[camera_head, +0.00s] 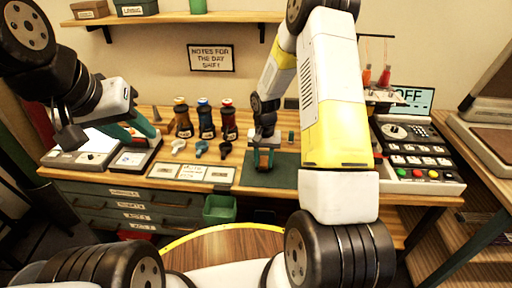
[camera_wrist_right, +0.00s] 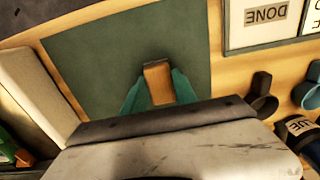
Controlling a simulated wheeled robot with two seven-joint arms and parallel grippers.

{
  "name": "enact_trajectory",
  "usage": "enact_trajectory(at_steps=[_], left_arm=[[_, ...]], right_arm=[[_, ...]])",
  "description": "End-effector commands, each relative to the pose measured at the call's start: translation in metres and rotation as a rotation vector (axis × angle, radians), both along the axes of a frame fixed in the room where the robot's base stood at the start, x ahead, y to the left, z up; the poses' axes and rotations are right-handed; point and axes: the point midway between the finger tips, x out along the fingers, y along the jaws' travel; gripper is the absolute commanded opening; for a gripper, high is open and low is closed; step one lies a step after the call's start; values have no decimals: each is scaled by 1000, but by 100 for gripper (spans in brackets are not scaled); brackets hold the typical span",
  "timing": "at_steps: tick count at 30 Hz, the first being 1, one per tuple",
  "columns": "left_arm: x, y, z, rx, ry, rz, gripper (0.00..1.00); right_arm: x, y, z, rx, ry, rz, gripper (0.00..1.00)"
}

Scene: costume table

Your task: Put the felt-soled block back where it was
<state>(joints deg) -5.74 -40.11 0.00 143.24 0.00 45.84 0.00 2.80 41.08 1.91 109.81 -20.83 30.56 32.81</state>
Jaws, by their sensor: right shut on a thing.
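A small wooden block (camera_wrist_right: 158,82) with a tan top is between the teal fingers of my right gripper (camera_wrist_right: 159,92) in the right wrist view. The fingers are shut on it. In the head view my right gripper (camera_head: 264,158) is over the left part of the dark green mat (camera_head: 285,174). I cannot tell whether the block touches the mat. My left gripper (camera_head: 132,130) is at the left, over the grey devices, its teal fingers apart and nothing seen between them.
Three dark bottles (camera_head: 205,120) with tan, blue and red tops stand left of my right gripper, with small scoops (camera_head: 201,147) before them. Framed cards (camera_head: 192,172) lie at the front edge. A button console (camera_head: 415,153) is right of the mat. A green bin (camera_head: 219,209) is below.

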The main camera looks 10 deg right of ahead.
Motion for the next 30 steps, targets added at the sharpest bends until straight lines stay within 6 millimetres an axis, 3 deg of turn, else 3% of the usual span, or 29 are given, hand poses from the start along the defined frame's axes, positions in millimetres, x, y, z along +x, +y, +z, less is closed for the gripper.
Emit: enact_trajectory(at_steps=[5,6,9,20,23,30], left_arm=[[0,0,0,0,0,0,36],[0,0,0,0,0,0,36],[0,0,0,0,0,0,36],[0,0,0,0,0,0,36],[0,0,0,0,0,0,36],[0,0,0,0,0,0,36]], right_arm=[[0,0,-2,0,1,0,0],[0,0,-3,0,0,0,38],[0,0,-2,0,0,0,56],[0,0,1,0,-1,0,56],[1,0,12,-1,-3,0,56],[1,0,62,0,-5,0,56]])
